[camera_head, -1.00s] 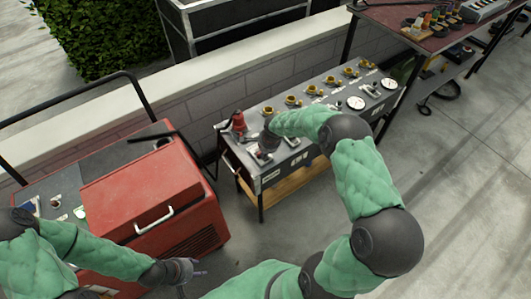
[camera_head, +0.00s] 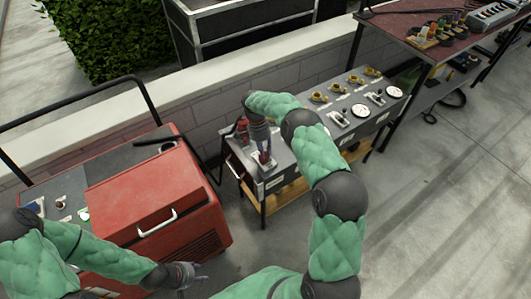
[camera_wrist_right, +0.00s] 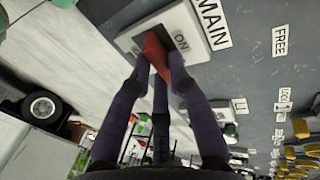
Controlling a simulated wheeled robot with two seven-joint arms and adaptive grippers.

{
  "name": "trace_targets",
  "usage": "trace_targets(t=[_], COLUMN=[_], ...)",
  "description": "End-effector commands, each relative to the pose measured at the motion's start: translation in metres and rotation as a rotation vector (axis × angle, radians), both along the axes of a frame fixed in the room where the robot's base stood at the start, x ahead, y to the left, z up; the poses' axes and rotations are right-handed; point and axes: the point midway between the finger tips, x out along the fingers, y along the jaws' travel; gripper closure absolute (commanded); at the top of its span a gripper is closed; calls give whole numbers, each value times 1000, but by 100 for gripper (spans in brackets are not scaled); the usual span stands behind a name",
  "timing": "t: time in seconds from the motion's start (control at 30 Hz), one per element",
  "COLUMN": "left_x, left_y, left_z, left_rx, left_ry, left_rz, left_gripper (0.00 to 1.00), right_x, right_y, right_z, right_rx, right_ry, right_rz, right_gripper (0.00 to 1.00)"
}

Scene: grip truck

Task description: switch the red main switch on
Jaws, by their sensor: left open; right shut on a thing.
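The red main switch (camera_wrist_right: 154,52) is a small red lever on a pale plate marked ON, beside a MAIN label (camera_wrist_right: 209,22), in the right wrist view. My right gripper (camera_wrist_right: 158,70) is shut on the lever, its fingers on both sides of it. In the head view my right gripper (camera_head: 264,157) points down at the left end of the grey control panel (camera_head: 284,160) and hides much of the switch. My left gripper (camera_head: 190,270) is open and empty, low in front of the red cabinet, away from the panel.
The red cabinet (camera_head: 140,190) with a white handle stands left of the panel. A red object (camera_head: 242,130) stands at the panel's back left corner. Yellow knobs (camera_head: 320,97) and white dials (camera_head: 362,110) lie further right. A low wall (camera_head: 215,88) runs behind.

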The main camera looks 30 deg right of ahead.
Motion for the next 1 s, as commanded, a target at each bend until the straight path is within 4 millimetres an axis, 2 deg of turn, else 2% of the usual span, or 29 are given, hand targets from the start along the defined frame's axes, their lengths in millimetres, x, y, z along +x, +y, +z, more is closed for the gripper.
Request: trace_targets(t=[0.4,1.0], left_x=[0,0], left_y=[0,0], left_z=[-10,-12], left_rx=[0,0], left_ry=[0,0], left_rz=[0,0], left_gripper=[56,56], right_x=[7,9], right_y=[2,2], right_z=[-4,-3], right_rx=[-9,-12], right_ry=[144,183], right_rz=[0,0], right_gripper=[100,100])
